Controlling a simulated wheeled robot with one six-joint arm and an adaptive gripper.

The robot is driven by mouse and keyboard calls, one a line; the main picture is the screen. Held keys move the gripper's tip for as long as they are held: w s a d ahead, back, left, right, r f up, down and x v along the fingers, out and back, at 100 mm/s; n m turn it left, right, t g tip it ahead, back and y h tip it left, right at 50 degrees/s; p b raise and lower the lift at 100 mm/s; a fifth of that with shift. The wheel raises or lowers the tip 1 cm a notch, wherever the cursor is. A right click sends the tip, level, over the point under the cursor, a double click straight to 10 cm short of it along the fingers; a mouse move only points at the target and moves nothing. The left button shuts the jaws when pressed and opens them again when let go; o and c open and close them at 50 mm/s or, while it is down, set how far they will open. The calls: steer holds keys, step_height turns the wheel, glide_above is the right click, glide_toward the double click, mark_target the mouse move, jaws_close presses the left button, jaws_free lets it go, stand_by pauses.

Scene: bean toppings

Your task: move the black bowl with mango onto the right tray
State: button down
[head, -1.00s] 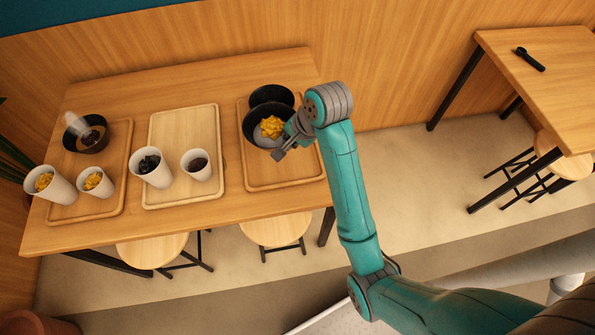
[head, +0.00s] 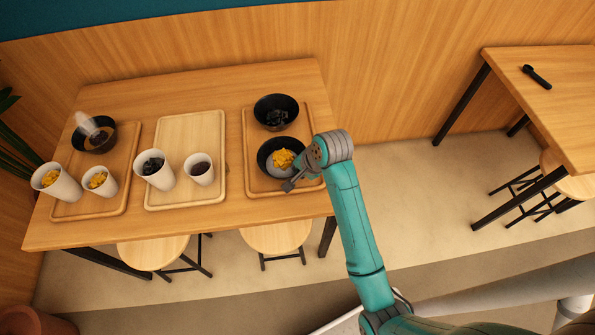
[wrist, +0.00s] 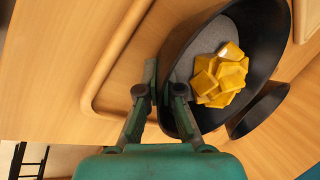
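The black bowl with mango (head: 265,150) is over the front part of the right tray (head: 251,180); I cannot tell whether its base touches the tray. Yellow mango cubes (head: 283,158) lie on a grey filling in it, also seen in the wrist view (wrist: 221,76). My gripper (head: 289,184) is at the bowl's near right side. In the wrist view my gripper (wrist: 160,90) has one finger inside the bowl (wrist: 262,45) and one outside, closed on the rim. A second black bowl (head: 276,112) with dark topping stands behind it on the right tray.
The pale middle tray (head: 185,120) holds two white cups. The left tray (head: 120,165) holds a dark bowl (head: 93,135) and white cups with yellow pieces. Stools (head: 275,238) stand at the table's front. A side table (head: 550,100) is at the right.

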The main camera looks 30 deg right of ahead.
steer(key=shift+f, duration=0.1)
steer(key=c, duration=1.3)
jaws_free()
steer(key=v, duration=1.2)
